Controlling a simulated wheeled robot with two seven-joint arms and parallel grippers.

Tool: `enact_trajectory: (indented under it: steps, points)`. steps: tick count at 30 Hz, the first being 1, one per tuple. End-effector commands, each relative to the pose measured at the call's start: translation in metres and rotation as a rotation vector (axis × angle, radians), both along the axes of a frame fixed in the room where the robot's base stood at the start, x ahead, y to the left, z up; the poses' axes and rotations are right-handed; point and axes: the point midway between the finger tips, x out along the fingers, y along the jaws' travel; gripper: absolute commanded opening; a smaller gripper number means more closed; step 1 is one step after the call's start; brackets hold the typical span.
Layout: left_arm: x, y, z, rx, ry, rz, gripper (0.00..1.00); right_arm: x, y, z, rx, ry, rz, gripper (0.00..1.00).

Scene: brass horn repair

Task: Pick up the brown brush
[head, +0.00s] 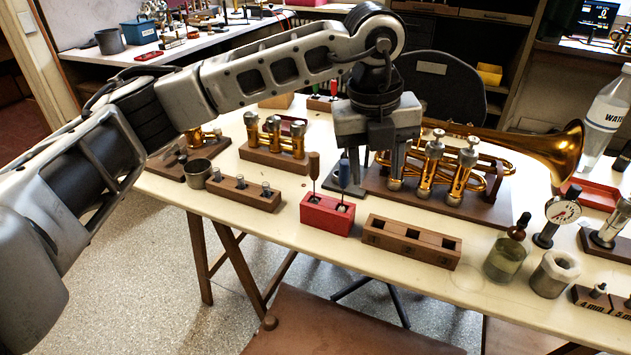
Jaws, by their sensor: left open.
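The brown brush (314,166) stands upright, handle up, in the left hole of a red block (327,214) near the front of the bench. A blue brush (344,174) stands in the hole to its right. My left gripper (379,168) points down, fingers apart, to the right of both brushes in the picture. It overlaps the view of the trumpet behind. I see nothing between its fingers, and it appears apart from the brown brush. My right gripper is out of view.
A brown block with square slots (411,242) lies right of the red block. A wooden block with metal pieces (243,193) lies left. The brass trumpet (500,160) is on a wooden base behind. A glass jar (505,260) and a dial gauge (562,211) stand right.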

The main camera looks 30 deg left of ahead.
Motion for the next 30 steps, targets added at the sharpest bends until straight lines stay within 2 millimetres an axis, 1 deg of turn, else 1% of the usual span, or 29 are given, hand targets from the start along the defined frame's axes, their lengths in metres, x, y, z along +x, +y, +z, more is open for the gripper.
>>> enact_trajectory:
  steps: [1,3,6,8,11,17,21,24,30]
  points:
    - [0.012,0.028,0.021,0.099,-0.057,0.095,0.45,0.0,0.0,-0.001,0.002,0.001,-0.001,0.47]
    - [0.02,0.057,0.043,0.202,-0.109,0.203,0.45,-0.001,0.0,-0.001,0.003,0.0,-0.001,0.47]
    - [0.025,0.082,0.063,0.285,-0.156,0.308,0.45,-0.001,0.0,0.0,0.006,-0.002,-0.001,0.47]
    - [0.026,0.09,0.067,0.309,-0.167,0.34,0.45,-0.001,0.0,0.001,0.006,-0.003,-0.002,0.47]
    - [0.03,0.098,0.058,0.322,-0.171,0.356,0.45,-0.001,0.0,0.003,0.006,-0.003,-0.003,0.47]
    - [0.04,0.109,0.018,0.318,-0.169,0.35,0.45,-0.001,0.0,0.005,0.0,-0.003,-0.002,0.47]
    - [0.047,0.117,-0.007,0.317,-0.17,0.35,0.45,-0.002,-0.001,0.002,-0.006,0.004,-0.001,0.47]
    - [0.051,0.12,-0.019,0.317,-0.17,0.349,0.45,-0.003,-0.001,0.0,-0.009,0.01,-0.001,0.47]
    - [0.054,0.124,-0.03,0.317,-0.172,0.347,0.45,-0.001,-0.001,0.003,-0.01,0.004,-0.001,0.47]
